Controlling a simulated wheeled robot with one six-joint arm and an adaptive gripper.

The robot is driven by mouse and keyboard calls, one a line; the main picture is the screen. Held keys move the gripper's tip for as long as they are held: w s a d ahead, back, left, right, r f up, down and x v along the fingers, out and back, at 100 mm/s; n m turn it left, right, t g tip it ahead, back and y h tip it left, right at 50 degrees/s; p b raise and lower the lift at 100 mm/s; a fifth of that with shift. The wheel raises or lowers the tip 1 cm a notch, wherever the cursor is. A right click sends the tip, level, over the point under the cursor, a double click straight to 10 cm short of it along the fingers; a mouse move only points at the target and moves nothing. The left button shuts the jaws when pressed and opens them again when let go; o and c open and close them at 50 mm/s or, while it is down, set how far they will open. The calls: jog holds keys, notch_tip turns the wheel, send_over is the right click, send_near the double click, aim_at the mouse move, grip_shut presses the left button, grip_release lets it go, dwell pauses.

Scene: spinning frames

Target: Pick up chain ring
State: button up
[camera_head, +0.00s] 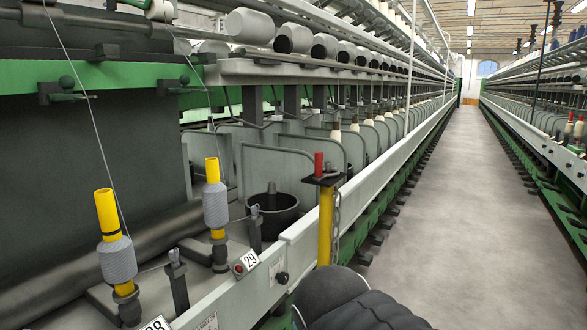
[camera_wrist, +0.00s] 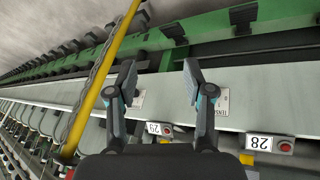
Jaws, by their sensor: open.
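A grey metal chain (camera_head: 336,215) hangs beside a yellow post (camera_head: 325,228) at the machine's front rail in the head view. A separate ring on the chain is too small to make out. In the wrist view the chain (camera_wrist: 98,70) runs along the yellow post (camera_wrist: 110,62), to the left of my gripper (camera_wrist: 160,77). My gripper is open with nothing between its fingers. Its fingers point toward the rail and the green beam, with the left finger nearer the chain. The fingertips do not show in the head view.
A black plate (camera_head: 323,180) with a red cylinder (camera_head: 319,165) tops the post. The spinning frame's pale rail (camera_head: 310,232) runs along the left. Yellow bobbin tubes (camera_head: 107,212) stand behind it. The grey aisle floor (camera_head: 450,220) is clear.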

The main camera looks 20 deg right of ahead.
jog(key=w+d+r+n+h, duration=0.5)
jog(key=w+d+r+n, duration=0.1)
jog(key=w+n, duration=0.25)
jog(key=n+t+h+b, duration=0.2)
jog(key=n+h, duration=0.8)
jog(key=n, duration=0.2)
send_near(316, 158)
jog(key=x, duration=1.1)
jog(key=shift+w+d, duration=0.15)
grip_shut()
